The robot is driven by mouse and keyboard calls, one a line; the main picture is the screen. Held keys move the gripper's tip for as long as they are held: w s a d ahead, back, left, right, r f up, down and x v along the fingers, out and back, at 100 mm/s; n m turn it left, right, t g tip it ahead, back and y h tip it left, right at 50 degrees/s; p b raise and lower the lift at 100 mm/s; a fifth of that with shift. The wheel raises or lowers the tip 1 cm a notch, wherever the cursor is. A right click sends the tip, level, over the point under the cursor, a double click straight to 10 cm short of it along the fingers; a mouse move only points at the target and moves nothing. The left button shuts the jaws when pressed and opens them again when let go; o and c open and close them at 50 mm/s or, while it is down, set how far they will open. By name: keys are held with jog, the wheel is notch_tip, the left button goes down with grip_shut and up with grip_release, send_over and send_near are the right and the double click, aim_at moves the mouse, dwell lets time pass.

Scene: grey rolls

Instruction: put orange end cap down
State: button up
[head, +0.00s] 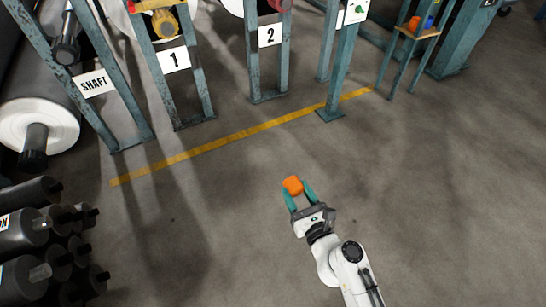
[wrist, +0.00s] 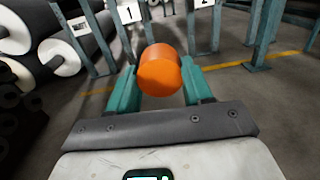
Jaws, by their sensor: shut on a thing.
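The orange end cap (head: 293,186) is a short orange cylinder held between the teal fingers of my gripper (head: 300,194). In the wrist view the cap (wrist: 159,71) sits between the two fingertips, with its round face toward the camera. My gripper (wrist: 157,84) is shut on it and holds it out over open grey floor. In the head view a small shelf stand (head: 420,33) at the top right bears another orange piece (head: 414,23) and a blue piece (head: 428,23).
Teal frames with signs SHAFT (head: 94,84), 1 (head: 174,60) and 2 (head: 270,36) stand along the back. A yellow floor line (head: 240,133) runs before them. Dark rolls (head: 30,230) are stacked at the left. A white roll (head: 40,125) lies behind. The floor around my gripper is clear.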

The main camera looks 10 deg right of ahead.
jog(key=d+h, duration=0.1)
jog(key=d+f+m+h, duration=0.1)
jog(key=w+d, duration=0.1)
jog(key=shift+d+f+m+h, duration=0.2)
jog(key=shift+f+m+h, duration=0.05)
jog(key=shift+m+h, duration=0.15)
jog(key=shift+r, duration=0.1)
